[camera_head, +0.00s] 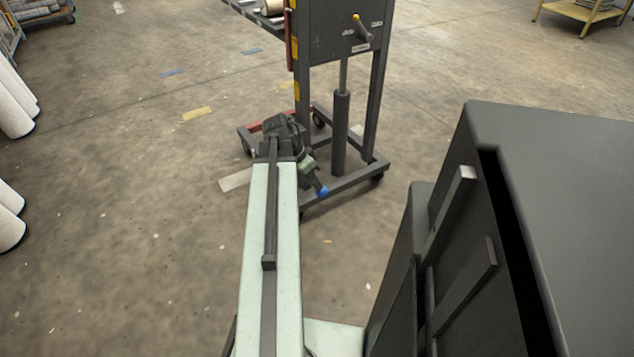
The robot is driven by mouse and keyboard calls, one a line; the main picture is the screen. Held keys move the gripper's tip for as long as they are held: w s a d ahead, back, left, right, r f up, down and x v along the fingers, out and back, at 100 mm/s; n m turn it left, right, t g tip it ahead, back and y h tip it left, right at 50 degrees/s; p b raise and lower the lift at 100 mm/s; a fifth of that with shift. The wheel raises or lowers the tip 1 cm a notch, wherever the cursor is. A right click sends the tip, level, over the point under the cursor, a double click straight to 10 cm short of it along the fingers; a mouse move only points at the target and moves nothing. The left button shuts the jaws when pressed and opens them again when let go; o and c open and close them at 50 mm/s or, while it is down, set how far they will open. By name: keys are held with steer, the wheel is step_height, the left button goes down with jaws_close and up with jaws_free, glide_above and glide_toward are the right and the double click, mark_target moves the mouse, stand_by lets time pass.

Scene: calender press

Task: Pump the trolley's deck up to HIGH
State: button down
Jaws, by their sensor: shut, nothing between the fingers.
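The trolley (338,180) is a dark grey wheeled frame with a vertical cylinder (340,135) in its middle. Its deck (240,3) is at the top edge, mostly cut off, with a pale roll on it. A panel on its upright carries a lever (362,28) with a yellow end, beside small labels too small to read. A red strip and yellow marks (296,50) run along the left post. My gripper (322,190), with a blue tip, is shut and empty. It points down and right, in front of the trolley's base; whether it touches is unclear.
A large dark cabinet-like block (560,150) fills the right. White rolls (12,105) lie at the left edge. A yellow stand (580,12) is at the upper right.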

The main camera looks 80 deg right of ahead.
steer(key=w+a+r+p, duration=0.1)
steer(key=a+r+p, duration=0.3)
steer(key=r+p, duration=0.6)
steer(key=shift+p+v, duration=0.3)
steer(key=shift+v, duration=0.65)
